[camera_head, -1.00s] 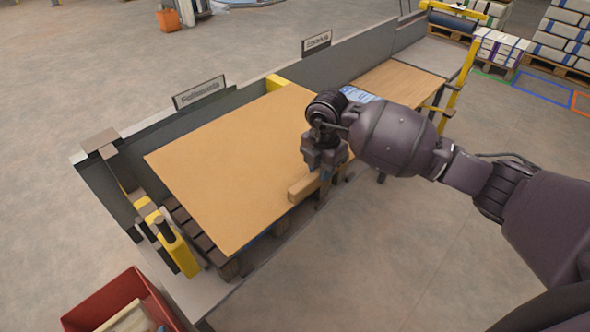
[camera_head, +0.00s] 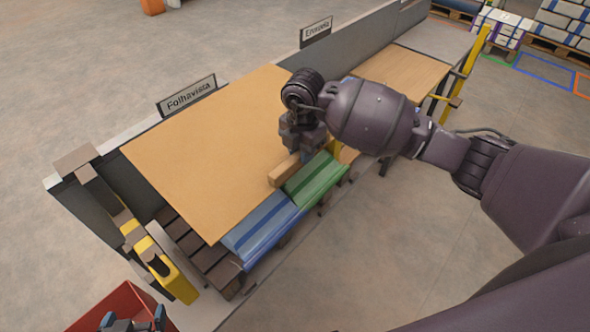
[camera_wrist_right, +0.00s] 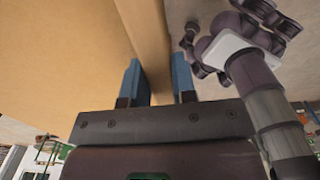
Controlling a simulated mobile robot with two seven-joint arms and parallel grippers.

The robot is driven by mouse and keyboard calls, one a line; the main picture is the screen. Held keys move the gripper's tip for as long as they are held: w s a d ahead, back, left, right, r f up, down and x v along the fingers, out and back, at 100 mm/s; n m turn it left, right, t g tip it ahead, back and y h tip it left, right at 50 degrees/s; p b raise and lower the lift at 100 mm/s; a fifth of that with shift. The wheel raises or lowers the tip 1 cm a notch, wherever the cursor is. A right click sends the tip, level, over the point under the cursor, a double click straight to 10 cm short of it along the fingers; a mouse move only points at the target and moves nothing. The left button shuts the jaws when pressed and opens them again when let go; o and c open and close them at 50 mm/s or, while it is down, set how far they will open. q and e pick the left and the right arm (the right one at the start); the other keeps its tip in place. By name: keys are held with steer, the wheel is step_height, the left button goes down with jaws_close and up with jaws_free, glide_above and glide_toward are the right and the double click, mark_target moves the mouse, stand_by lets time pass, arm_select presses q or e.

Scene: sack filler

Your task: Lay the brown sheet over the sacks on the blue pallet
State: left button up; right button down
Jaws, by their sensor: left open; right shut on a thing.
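The brown sheet (camera_head: 205,150) is a flat, wide panel, with a block-like bar (camera_head: 285,170) along its near right edge. My right gripper (camera_head: 303,156) is shut on this bar; the right wrist view shows the bar (camera_wrist_right: 150,35) between the blue fingertips (camera_wrist_right: 158,82). A blue sack (camera_head: 264,232) and a green sack (camera_head: 317,178) show beyond the sheet's near edge. Slats of a dark pallet (camera_head: 205,258) show at the near left; no blue part of it is clear. The sheet hides the rest. My left gripper (camera_head: 132,325) is open and empty over the red crate.
The red crate (camera_head: 85,318) stands at the lower left. A grey wall with a "Folhavista" sign (camera_head: 188,95) runs behind the sheet. Yellow posts (camera_head: 165,270) stand at the near left. A second wooden surface (camera_head: 405,70) is at the right. The floor in front is clear.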

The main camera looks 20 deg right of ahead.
steer(key=f+b, duration=0.1)
steer(key=f, duration=0.1)
steer(key=w+f+b, duration=0.1)
steer(key=f, duration=0.1)
arm_select(q)
step_height(320, 180, down, 14)
steer(key=b, duration=1.3)
steer(key=shift+d+f+g+b, duration=0.25)
steer(key=shift+d+g+b, duration=0.1)
steer(key=shift+d+g, duration=0.05)
arm_select(e)
steer(key=shift+w+a+f, duration=0.55)
steer(key=shift+w+f, duration=0.1)
steer(key=shift+f, duration=2.6)
steer(key=shift+w+a+f, duration=0.55)
steer(key=shift+w+f, duration=0.15)
steer(key=shift+f, duration=2.5)
steer(key=shift+w+a+f, duration=0.55)
steer(key=shift+w+f, duration=0.1)
steer(key=shift+f, duration=2.6)
arm_select(q)
steer(key=shift+f, duration=0.1)
arm_select(e)
steer(key=c, duration=0.8)
jaws_free()
steer(key=shift+c, duration=0.2)
